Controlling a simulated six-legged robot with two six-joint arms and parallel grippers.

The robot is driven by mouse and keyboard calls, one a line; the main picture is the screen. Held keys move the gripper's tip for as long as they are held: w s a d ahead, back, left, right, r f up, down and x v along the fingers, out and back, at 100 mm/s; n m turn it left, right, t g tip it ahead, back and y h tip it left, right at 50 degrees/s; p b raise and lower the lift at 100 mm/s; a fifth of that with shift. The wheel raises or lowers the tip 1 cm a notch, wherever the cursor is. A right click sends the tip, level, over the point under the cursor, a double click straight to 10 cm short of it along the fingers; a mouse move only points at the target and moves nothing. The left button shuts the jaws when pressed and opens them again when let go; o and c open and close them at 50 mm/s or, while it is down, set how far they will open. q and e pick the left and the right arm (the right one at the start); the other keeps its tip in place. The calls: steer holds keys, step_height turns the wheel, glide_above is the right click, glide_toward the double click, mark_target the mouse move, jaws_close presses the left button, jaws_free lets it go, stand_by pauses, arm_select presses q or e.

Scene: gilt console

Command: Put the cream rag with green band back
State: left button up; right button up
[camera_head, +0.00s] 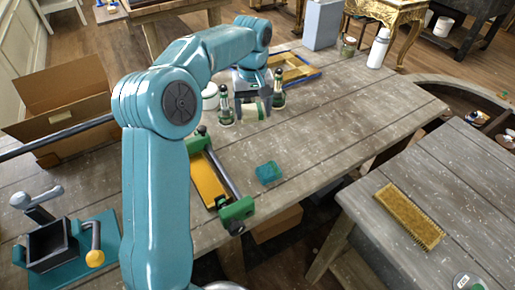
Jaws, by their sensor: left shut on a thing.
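My left gripper (252,108) points down over the far middle of the wooden workbench (330,125). It is shut on a small cream thing with green (256,110), which looks like the cream rag with green band. The fingers hide part of it, and I cannot tell whether it touches the bench. A dark green bottle (226,108) stands close on the left of the gripper and another dark green bottle (279,92) close on its right. My right gripper is not in view.
Behind the gripper are a blue-edged tray (314,74), a grey-blue box (322,25), a glass jar (347,48) and a white bottle (379,49). A teal block (268,172) lies nearer. A brush (408,215) lies on the right table. The bench's right part is clear.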

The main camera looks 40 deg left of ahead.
arm_select(q)
glide_above(254, 154)
step_height(254, 154, down, 10)
steer(key=shift+s+a+f+p, duration=0.1)
steer(key=shift+s+f+p, duration=0.1)
steer(key=shift+p, duration=0.2)
steer(key=shift+w+f, duration=0.15)
steer(key=shift+f, duration=0.2)
step_height(254, 154, down, 4)
steer(key=shift+r+p, duration=0.1)
steer(key=shift+p, duration=0.25)
steer(key=shift+f, duration=0.2)
steer(key=shift+f, duration=0.25)
steer(key=o, duration=0.9)
steer(key=shift+o, duration=0.2)
steer(key=shift+r, duration=0.1)
